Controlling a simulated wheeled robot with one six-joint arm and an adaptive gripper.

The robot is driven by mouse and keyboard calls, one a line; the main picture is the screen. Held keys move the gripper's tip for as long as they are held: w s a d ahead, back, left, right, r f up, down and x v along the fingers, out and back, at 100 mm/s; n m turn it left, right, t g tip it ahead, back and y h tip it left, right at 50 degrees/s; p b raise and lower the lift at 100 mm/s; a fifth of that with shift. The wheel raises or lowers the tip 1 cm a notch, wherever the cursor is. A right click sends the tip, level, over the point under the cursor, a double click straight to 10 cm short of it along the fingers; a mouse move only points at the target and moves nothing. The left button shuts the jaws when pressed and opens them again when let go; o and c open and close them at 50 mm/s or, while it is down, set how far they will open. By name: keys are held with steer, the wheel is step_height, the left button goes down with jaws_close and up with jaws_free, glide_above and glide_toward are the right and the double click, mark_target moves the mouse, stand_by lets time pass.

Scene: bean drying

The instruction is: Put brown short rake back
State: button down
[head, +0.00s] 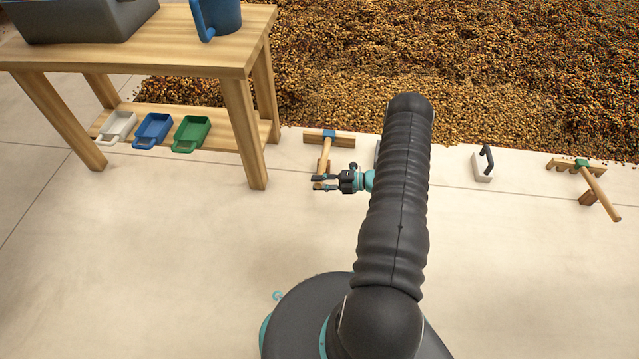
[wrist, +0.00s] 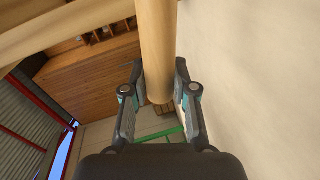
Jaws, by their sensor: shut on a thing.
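The short brown wooden rake shows in the head view, its flat crossbar head (head: 345,139) and blue joint at the edge of the beans and its handle (head: 326,160) running toward me. My gripper (head: 318,183) is shut on the handle near its free end. In the wrist view the round handle (wrist: 156,45) passes between the two fingers of my gripper (wrist: 160,95). Whether the rake head touches the floor I cannot tell.
A wooden table (head: 150,50) stands at left, with white (head: 117,126), blue (head: 153,130) and green scoops (head: 191,133) on its lower shelf. At right are a white block with a dark handle (head: 482,168) and a green-jointed rake (head: 600,190). Beans (head: 500,70) cover the back; the front floor is clear.

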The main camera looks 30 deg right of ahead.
steer(key=c, duration=0.9)
jaws_free()
steer(key=shift+f, duration=0.1)
steer(key=shift+s+d, duration=0.1)
steer(key=shift+d, duration=0.1)
steer(key=s+v, duration=0.1)
steer(key=v, duration=1.2)
steer(key=a+r+n+g+h, duration=0.25)
steer(key=a+r+n, duration=0.35)
steer(key=r+n, duration=0.3)
steer(key=a+r+n+g+h, duration=0.1)
steer(key=a+r+n+g, duration=0.35)
steer(key=r, duration=0.75)
steer(key=a+r+n+g+h, duration=0.1)
steer(key=a+r+n+h, duration=0.1)
steer(key=a+r+n, duration=0.6)
steer(key=shift+s+a+r+n+t+h+p, duration=0.1)
steer(key=shift+s+a+r+n+t+h, duration=1.05)
steer(key=shift+s+r+n, duration=2.4)
steer(key=shift+s+a+r+n+t+h+p, duration=0.1)
steer(key=shift+s+a+r+n+t+h, duration=0.4)
steer(key=shift+s+a+r+n+h, duration=2.4)
steer(key=shift+s+a+r+n+t+y+p, duration=0.15)
steer(key=shift+s+a+r+n+t, duration=0.5)
steer(key=shift+s+r+n, duration=2.8)
